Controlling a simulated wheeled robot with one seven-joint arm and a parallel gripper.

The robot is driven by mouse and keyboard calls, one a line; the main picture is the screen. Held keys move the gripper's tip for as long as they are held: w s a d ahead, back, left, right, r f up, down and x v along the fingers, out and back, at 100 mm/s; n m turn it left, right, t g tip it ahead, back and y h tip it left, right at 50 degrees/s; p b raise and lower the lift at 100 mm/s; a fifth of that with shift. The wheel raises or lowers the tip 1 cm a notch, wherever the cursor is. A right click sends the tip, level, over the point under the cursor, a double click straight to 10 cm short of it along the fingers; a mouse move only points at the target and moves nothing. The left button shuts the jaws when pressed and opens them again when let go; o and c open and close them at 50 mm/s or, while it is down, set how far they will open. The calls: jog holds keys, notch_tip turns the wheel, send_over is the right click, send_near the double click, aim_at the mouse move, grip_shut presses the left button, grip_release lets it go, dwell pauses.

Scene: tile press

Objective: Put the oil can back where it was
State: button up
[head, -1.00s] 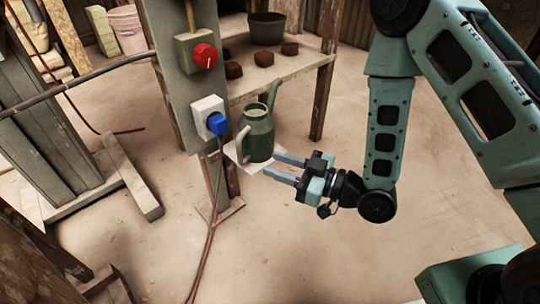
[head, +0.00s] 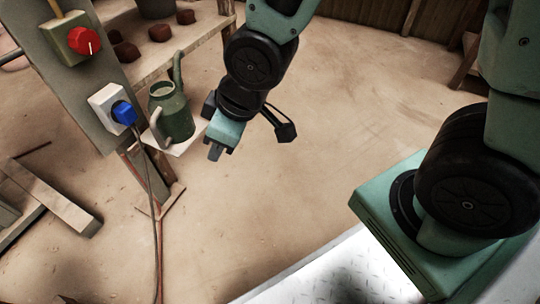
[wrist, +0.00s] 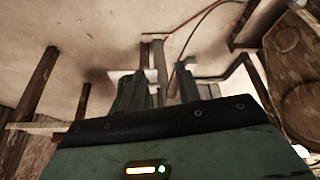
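The green oil can (head: 172,112), with a handle at left and a tall spout, stands upright on a small pale shelf (head: 190,143) on the grey post. My gripper (head: 214,153) is just right of the can and shelf in the head view, apart from the can, with its fingers pointing down in the picture. In the wrist view two grey-green fingers (wrist: 160,92) show with a gap between them and nothing clearly held. I cannot make out the can for sure in the wrist view.
The grey post (head: 70,70) carries a red knob (head: 84,41) and a blue plug (head: 123,113) with a hanging cable. A wooden rack (head: 150,50) behind holds several dark lumps and a bucket. The floor (head: 340,100) to the right is clear.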

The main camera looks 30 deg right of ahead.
jog(key=s+d+r+m+g+h, duration=0.1)
jog(key=s+r, duration=0.1)
jog(key=s, duration=0.4)
jog(key=s+d+r+m+g+h, duration=0.1)
jog(key=s+d+r+g, duration=0.1)
jog(key=s, duration=0.4)
jog(key=shift+d+r+g+h, duration=0.2)
jog(key=shift+r+g+h, duration=0.1)
jog(key=shift+r, duration=0.55)
notch_tip(320, 180, up, 52)
jog(key=p, duration=5.2)
jog(key=shift+s+a, duration=0.1)
